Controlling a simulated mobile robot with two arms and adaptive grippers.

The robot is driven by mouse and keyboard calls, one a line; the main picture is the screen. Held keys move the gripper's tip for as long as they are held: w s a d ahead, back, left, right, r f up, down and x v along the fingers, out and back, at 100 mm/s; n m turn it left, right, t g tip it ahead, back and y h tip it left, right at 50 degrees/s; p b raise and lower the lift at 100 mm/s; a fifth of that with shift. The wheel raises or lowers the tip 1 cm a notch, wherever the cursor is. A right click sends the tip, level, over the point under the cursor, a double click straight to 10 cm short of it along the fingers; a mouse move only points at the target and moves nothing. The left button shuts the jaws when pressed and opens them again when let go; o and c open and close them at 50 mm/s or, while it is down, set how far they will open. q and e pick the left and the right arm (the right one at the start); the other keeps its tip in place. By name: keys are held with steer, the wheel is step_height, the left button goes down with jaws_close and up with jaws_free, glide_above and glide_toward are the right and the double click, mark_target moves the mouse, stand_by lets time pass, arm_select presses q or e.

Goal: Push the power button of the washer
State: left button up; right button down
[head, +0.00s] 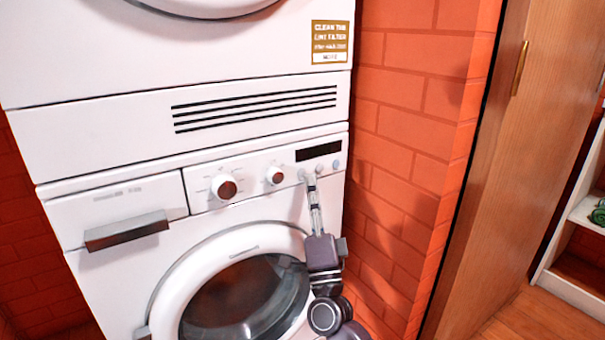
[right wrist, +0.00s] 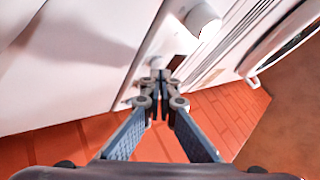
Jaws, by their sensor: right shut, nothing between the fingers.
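The white washer (head: 110,205) is the lower machine, with a round door, two knobs and a dark display on its panel. A small round button (head: 337,164) shows below the right end of the display. My right gripper (head: 310,179) is shut and empty, its fingertips at the panel just below the display and right of the smaller knob (head: 274,175). The tips hide the panel behind them; I cannot tell whether they touch it. In the right wrist view the shut fingertips (right wrist: 160,78) are close to the white front. My left gripper is out of view.
A second white machine (head: 90,50) is stacked on the washer. A drawer handle (head: 126,230) juts out at the left. An orange brick wall (head: 400,130) stands close on the right, then a wooden door (head: 545,110). Open floor (head: 530,318) shows at the lower right.

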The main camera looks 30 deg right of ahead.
steer(key=s+p, duration=0.1)
steer(key=s, duration=0.5)
steer(key=shift+p, duration=0.4)
steer(key=shift+d, duration=0.1)
